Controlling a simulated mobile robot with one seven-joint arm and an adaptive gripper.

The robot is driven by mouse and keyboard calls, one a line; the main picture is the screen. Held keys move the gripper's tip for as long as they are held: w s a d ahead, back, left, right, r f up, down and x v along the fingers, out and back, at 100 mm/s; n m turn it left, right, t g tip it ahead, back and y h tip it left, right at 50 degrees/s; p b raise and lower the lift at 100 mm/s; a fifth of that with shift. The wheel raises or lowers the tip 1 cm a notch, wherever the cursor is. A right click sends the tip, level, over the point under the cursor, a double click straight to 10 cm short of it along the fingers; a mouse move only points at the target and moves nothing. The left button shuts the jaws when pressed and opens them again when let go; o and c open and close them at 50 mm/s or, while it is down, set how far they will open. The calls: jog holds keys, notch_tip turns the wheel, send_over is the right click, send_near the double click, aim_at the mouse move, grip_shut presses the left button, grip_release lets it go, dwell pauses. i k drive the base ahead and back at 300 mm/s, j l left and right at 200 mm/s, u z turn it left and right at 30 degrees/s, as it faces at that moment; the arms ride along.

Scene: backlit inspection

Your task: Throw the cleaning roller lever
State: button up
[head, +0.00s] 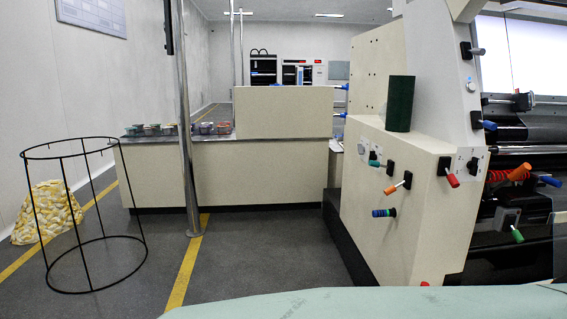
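The printing machine (385,245) stands at the right with several coloured levers; no label readable here tells which is the cleaning roller lever. On its cream side and end faces are an orange-handled lever (398,186), a red-handled lever (450,178), a teal-handled lever (376,163) and a blue-teal knob (384,213). Higher up are a grey-handled lever (474,50) and a blue-handled lever (487,125). By the rollers are a large orange handle (519,172), a blue handle (550,181) and a green-tipped lever (515,234). My gripper is not in view.
A dark green cylinder (399,103) stands on the machine's ledge. A black wire hoop stand (80,222), a yellow-white patterned bag (45,211) and a metal pole (187,130) stand left. A long cream cabinet (240,175) lies behind. Grey floor (265,255) between is clear.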

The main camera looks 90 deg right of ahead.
aim_at(371, 163)
jog(key=i+l+z, duration=0.1)
jog(key=i+z, duration=0.65)
jog(key=i+j+z, duration=0.15)
jog(key=z, duration=0.2)
jog(key=i+l+z, duration=0.1)
jog(key=i+z, duration=0.2)
jog(key=z, duration=0.15)
jog(key=i+z, duration=0.3)
jog(key=z, duration=0.15)
jog(key=i+j+z, duration=0.15)
jog(key=i+z, duration=0.15)
jog(key=z, duration=0.15)
jog(key=i+l+z, duration=0.15)
jog(key=z, duration=0.3)
jog(key=i+z, duration=0.3)
jog(key=z, duration=0.2)
jog(key=i+z, duration=0.2)
jog(key=z, duration=0.25)
jog(key=i+z, duration=0.3)
jog(key=i, duration=0.25)
